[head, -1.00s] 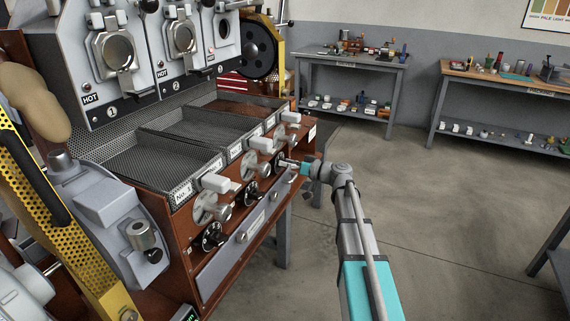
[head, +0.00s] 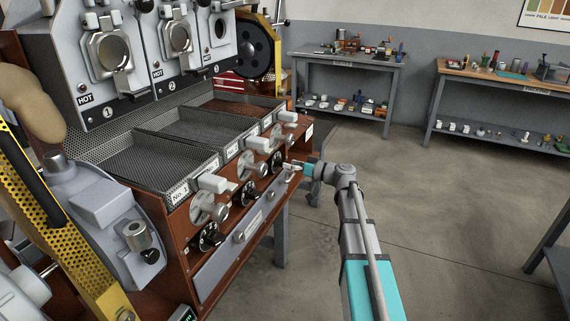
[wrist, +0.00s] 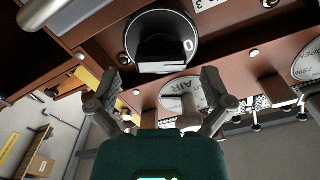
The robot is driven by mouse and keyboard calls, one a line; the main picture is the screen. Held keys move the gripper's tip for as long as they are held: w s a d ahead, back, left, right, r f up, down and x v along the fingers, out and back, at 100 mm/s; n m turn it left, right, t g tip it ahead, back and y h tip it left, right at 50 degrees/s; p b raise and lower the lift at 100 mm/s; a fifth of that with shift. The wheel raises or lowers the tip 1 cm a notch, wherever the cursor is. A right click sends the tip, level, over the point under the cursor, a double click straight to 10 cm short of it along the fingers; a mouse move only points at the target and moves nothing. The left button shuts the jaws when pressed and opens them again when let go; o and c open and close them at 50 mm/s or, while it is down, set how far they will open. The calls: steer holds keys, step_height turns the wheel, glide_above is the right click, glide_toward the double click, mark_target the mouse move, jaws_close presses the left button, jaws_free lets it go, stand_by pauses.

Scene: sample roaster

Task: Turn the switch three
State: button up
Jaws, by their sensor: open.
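Switch three is a round black knob with a raised grip bar and a white 0. It fills the upper middle of the wrist view (wrist: 163,50), with a number 3 label (wrist: 198,3) close by. In the head view it shows small at the far end of the brown panel (head: 276,162), partly hidden. My gripper (head: 291,168) is at that end of the panel. In the wrist view my gripper (wrist: 165,88) has its two fingers spread apart, one to each side below the knob's bar. Nothing is between them, and they appear clear of the knob.
Two similar black knobs, the near one (head: 208,237) and the middle one (head: 246,192), sit along the panel. Levers on round AIR plates (wrist: 180,94) stand close to the fingers. A grey drawer (head: 240,235) lies below. Open floor (head: 440,210) is to the right.

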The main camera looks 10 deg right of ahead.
steer(key=v, duration=1)
stand_by(0.4)
steer(key=s+a+f+m+g+h, duration=0.2)
steer(key=s+a+f+g+h, duration=0.4)
steer(key=s+a+f, duration=0.45)
steer(key=s+f+m+g+h, duration=0.45)
steer(key=s+f+h, duration=0.4)
steer(key=s, duration=0.35)
step_height(320, 180, up, 23)
steer(key=p, duration=2.2)
steer(key=shift+w+f, duration=0.25)
steer(key=shift+w, duration=0.05)
